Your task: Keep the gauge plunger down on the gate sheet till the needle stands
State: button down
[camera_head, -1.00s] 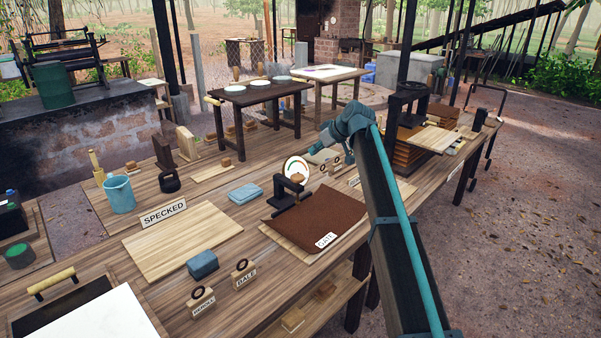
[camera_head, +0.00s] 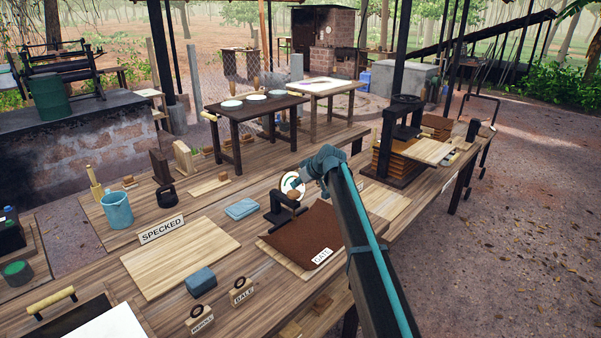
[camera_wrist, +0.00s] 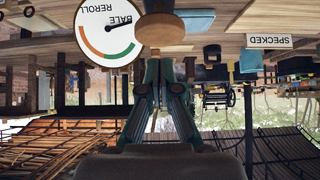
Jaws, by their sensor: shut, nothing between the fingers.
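The brown gate sheet (camera_head: 312,228), with a white tag, lies on a pale board on the bench. The dark gauge (camera_head: 279,213) stands at the sheet's far left edge, with a round white dial (camera_head: 291,184) behind it. In the wrist view, which is upside down, the dial (camera_wrist: 92,42) has green and orange arcs, and its dark needle lies by the word BALE. The plunger's wooden knob (camera_wrist: 162,30) shows there at the fingertips. My gripper (camera_wrist: 158,54) is shut and empty, at or just above the knob; I cannot tell whether it touches. It also shows in the head view (camera_head: 304,179).
A pale board (camera_head: 180,255) by the SPECKED sign and a blue folded cloth (camera_head: 241,208) lie to the left. A blue block (camera_head: 201,282) and two small tagged stands (camera_head: 241,291) are in front. A black press (camera_head: 400,140) stands to the right.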

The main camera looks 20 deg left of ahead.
aim_at(297, 194)
jog(key=shift+f, duration=1)
notch_tip(297, 194, down, 3)
jog(key=shift+r+b, duration=0.15)
jog(key=shift+b, duration=0.95)
jog(key=shift+s+d, duration=0.1)
notch_tip(297, 194, up, 5)
jog(key=shift+f+p, duration=0.1)
jog(key=shift+p, duration=0.4)
jog(key=b+v, duration=0.3)
jog(key=v, duration=0.6)
jog(key=shift+d+r, duration=0.2)
jog(key=shift+d, duration=0.1)
jog(key=shift+f, duration=0.1)
